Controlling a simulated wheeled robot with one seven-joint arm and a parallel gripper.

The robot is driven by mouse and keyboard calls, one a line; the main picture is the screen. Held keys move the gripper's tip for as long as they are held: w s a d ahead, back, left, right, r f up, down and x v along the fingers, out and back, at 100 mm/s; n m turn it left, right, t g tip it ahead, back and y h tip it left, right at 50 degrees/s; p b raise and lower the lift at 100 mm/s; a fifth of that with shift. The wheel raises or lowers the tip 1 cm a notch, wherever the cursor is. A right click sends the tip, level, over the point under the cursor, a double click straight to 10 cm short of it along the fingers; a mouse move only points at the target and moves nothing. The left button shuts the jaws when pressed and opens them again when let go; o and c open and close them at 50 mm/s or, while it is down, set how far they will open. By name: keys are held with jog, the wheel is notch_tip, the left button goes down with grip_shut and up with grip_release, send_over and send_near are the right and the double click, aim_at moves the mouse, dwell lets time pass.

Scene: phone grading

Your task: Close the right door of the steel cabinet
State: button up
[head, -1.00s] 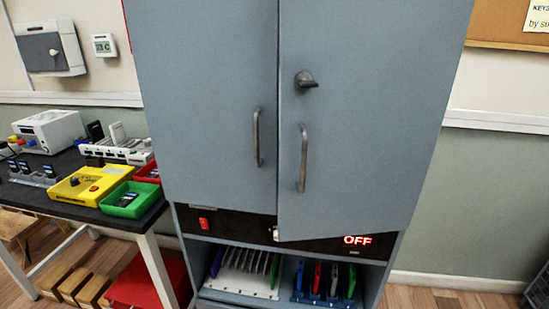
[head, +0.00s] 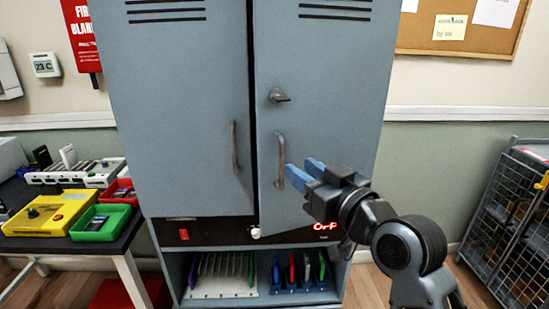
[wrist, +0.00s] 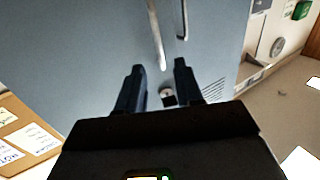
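The steel cabinet is grey-blue with two tall doors. Its right door (head: 320,120) stands slightly ajar, its free left edge forward of the left door (head: 185,110) with a dark gap between them. The right door has a dark turn latch (head: 279,96) and a vertical bar handle (head: 280,160). My gripper (head: 299,165) is in front of the right door, just right of that handle, with blue fingers apart and nothing between them. In the wrist view, my gripper (wrist: 159,66) is also open, with the right handle (wrist: 157,35) beyond the fingertips. Contact with the door cannot be told.
Below the doors are a dark panel with a red switch (head: 184,234) and a lit display, and a shelf with phones in racks. A table with a yellow device (head: 45,212) and a green tray (head: 98,222) stands left. A wire cage (head: 500,220) stands right.

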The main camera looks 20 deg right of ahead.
aim_at(286, 158)
jog(key=w, duration=0.4)
jog(key=w+a+p, duration=0.1)
jog(key=w, duration=0.1)
jog(key=shift+w, duration=0.25)
jog(key=shift+c, duration=0.3)
grip_shut()
dwell(0.9)
